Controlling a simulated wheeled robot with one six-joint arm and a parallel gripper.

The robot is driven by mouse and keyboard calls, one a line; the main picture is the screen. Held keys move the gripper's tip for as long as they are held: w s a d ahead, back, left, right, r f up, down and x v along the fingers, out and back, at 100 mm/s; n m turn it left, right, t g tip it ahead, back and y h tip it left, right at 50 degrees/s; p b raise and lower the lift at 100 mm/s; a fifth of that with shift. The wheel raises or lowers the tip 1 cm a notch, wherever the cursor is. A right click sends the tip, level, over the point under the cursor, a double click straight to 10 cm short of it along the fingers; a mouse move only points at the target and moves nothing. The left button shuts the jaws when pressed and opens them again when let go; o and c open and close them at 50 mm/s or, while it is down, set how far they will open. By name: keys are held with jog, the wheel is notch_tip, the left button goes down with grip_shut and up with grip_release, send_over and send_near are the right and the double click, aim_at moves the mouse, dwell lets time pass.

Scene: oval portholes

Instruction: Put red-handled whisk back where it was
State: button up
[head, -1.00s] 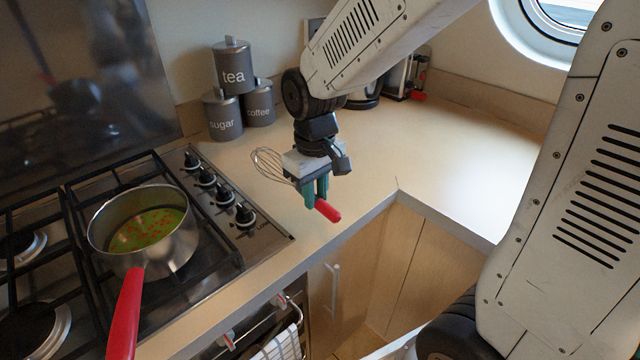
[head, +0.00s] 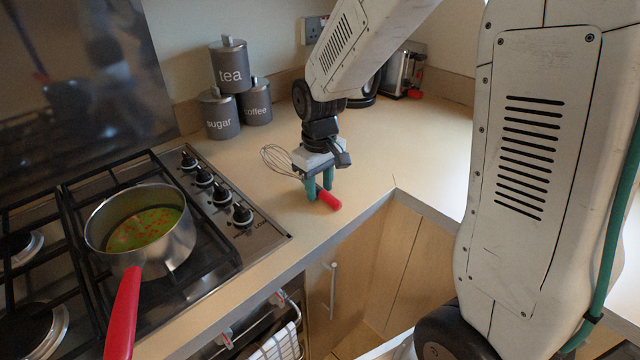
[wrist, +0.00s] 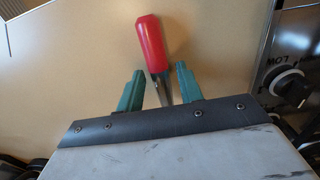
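The red-handled whisk (head: 330,201) appears to rest on the pale counter near its front edge, right of the hob. Its wire loops (head: 277,158) show to the left of my gripper. My gripper (head: 319,192) is low over the counter with its green fingers apart, one on each side of the whisk. In the wrist view the red handle (wrist: 150,43) points away, beyond the fingertips. The metal shaft lies between the fingers (wrist: 159,82) with a gap on both sides. The loops are hidden there under my gripper body.
A steel pot (head: 140,225) with green soup sits on the hob (head: 270,237), its red handle toward the front. Tea (head: 229,66), sugar (head: 218,114) and coffee (head: 255,102) tins stand at the back wall. The counter (head: 420,135) to the right is clear.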

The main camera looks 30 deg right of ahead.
jog(key=shift+r, duration=0.15)
notch_tip(320, 180, up, 12)
jog(key=s+r+m, duration=0.1)
jog(key=s, duration=1.1)
jog(key=s+d+r+m+t, duration=0.1)
jog(key=s+r+m, duration=0.1)
jog(key=s, duration=1)
jog(key=shift+d+m, duration=0.15)
jog(key=shift+m, duration=0.15)
